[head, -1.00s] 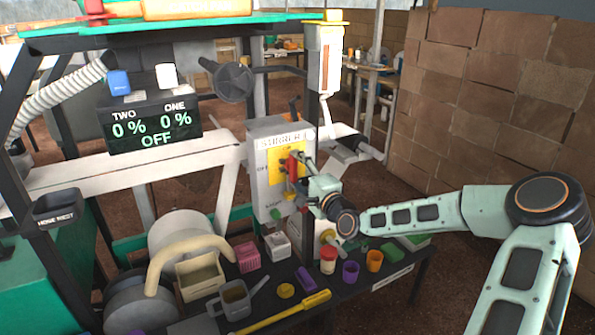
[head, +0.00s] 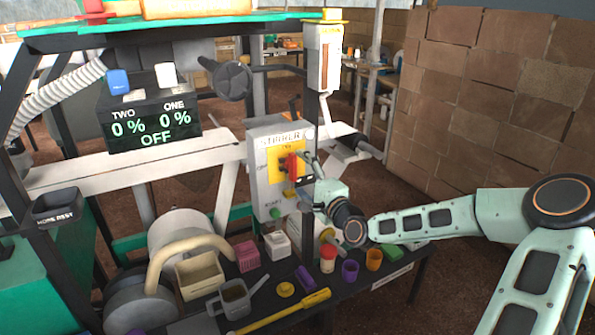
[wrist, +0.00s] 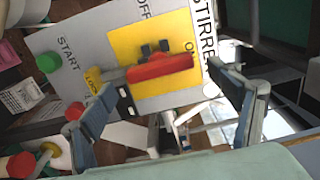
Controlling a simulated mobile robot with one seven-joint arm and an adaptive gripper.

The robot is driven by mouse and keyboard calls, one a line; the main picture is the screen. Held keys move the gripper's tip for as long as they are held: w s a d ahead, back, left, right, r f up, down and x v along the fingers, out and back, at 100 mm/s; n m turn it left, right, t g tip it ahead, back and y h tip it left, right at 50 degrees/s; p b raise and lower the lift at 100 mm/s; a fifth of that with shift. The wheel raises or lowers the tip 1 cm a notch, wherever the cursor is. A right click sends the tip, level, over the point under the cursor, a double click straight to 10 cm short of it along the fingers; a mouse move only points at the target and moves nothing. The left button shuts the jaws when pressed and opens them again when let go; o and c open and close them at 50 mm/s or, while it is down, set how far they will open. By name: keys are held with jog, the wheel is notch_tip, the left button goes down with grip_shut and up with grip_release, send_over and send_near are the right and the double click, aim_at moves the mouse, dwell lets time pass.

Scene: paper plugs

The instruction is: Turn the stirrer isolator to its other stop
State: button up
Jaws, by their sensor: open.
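The stirrer isolator is a red handle (head: 292,166) on a yellow plate (head: 272,161), on the front of a grey box labelled STIRRER (head: 260,202). In the head view the handle stands roughly upright, toward the ON mark at the top; OFF is at the left. In the wrist view the red handle (wrist: 160,68) lies crosswise on the yellow plate (wrist: 125,43), one end toward ON. My gripper (head: 309,164) is open in front of the box. In the wrist view its fingers (wrist: 170,80) are at either side of the handle; contact cannot be told.
A green START button (wrist: 48,62), a yellow LOCK piece (wrist: 93,79) and a red knob (wrist: 75,111) are near the handle. A brick wall (head: 470,100) is at the right.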

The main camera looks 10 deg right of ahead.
jog(key=v, duration=0.9)
jog(key=shift+s, duration=0.1)
